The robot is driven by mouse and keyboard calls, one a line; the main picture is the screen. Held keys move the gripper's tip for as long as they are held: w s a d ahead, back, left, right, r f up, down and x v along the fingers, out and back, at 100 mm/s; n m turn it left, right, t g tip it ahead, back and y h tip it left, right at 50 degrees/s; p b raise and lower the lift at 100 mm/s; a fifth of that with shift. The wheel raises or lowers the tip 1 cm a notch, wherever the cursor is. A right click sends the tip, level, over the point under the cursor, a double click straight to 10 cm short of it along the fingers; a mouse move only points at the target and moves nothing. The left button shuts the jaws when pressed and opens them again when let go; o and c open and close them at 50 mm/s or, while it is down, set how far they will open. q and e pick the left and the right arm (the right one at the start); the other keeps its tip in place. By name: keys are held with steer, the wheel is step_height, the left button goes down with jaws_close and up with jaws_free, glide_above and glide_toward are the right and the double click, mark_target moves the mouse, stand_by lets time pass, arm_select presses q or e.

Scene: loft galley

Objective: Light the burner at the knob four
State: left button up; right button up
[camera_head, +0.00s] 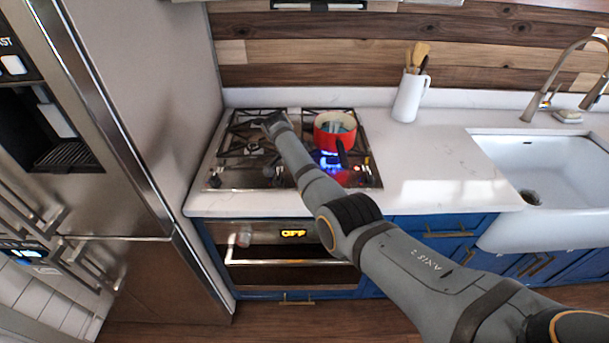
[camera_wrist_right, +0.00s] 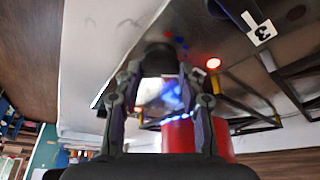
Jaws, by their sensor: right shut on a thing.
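The stovetop (camera_head: 218,165) is left of the sink, with a red pot (camera_head: 335,130) on its right side. A blue flame glow (camera_head: 330,160) shows at the pot's front, and it also shows in the right wrist view. My right gripper (camera_wrist_right: 158,74) is closed around a dark round knob (camera_wrist_right: 158,57). The label of that knob is not visible. Next to it is another dark knob with a white tag reading 3 (camera_wrist_right: 262,30). My left gripper is out of view.
A steel fridge (camera_head: 95,130) stands at the left. An oven (camera_head: 285,255) with a display reading OFF is below the stovetop. A white utensil jug (camera_head: 408,97) is at the back. The counter (camera_head: 440,160) between stovetop and sink (camera_head: 545,170) is clear.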

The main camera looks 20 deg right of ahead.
steer(key=o, duration=1.2)
steer(key=shift+c, duration=0.2)
steer(key=v, duration=1.2)
steer(key=shift+s, duration=0.1)
